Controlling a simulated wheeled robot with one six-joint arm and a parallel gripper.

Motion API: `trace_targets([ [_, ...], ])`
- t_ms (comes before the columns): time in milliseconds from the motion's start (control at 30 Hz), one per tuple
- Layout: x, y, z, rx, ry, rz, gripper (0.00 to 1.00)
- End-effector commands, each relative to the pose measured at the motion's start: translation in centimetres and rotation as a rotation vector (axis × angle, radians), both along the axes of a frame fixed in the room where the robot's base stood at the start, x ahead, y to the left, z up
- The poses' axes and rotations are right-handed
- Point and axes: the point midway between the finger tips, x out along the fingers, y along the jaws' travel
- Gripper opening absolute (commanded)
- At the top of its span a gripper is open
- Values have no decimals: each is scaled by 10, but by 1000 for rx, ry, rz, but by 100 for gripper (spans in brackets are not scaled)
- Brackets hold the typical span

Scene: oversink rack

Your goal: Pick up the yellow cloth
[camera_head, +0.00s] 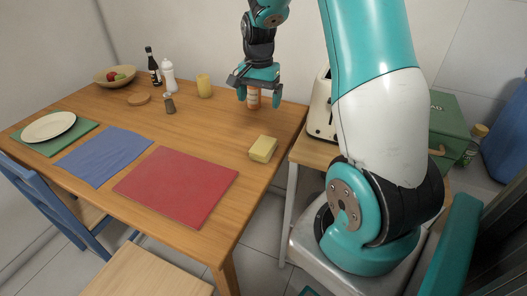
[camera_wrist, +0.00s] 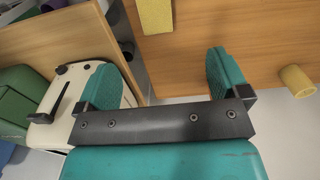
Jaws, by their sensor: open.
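The yellow cloth (camera_head: 263,149) looks like a small folded block lying near the right edge of the wooden table. In the wrist view a yellow piece that looks like it (camera_wrist: 155,15) is cut off at the top edge, ahead of the fingers. My gripper (camera_head: 258,98) points down over the far right part of the table, farther back than the cloth and apart from it. Its two teal fingers are spread, with nothing between them in the wrist view (camera_wrist: 156,55).
An orange jar (camera_head: 253,98) shows by my fingers in the head view. A yellow cylinder (camera_head: 204,86) stands left of it. A cream toaster (camera_head: 322,110) and green box (camera_head: 452,125) are right of the table. A red placemat (camera_head: 177,186) lies left of the cloth.

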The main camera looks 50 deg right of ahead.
Motion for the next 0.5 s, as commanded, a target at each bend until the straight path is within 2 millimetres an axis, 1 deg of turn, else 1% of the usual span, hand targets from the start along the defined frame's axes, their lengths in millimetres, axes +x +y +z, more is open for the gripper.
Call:
trace_targets([
  [33, -1, -5, -8, -1, 6, -20, 94],
  [67, -1, -6, -13, -2, 8, -26, 94],
  [167, -2, -6, -32, -1, 10, -27, 94],
  [400, -2, -6, -87, 0, 10, -23, 94],
  [500, -2, -6, -105, -1, 8, -23, 94],
])
